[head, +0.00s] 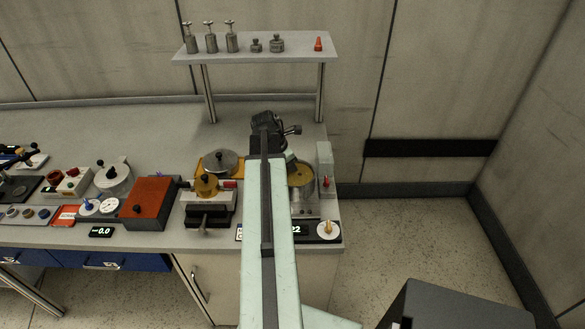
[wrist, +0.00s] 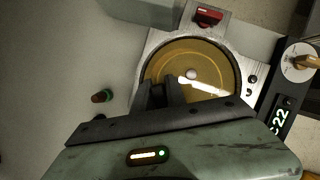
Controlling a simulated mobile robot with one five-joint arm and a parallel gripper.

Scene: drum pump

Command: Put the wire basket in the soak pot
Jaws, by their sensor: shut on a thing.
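The soak pot (head: 301,177) is a round metal vessel with amber liquid, at the right end of the bench; it also shows in the wrist view (wrist: 222,58). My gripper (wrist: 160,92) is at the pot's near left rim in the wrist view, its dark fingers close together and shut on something. The held thing is hidden behind the fingers, so I cannot make out the wire basket. A small pale ball and a bright white streak show over the liquid. In the head view my arm hides the gripper and the pot's left side.
A lidded grey pot (head: 220,162), a brass-coloured piece (head: 206,185) and a red box (head: 150,203) stand left. A raised shelf (head: 255,47) is behind.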

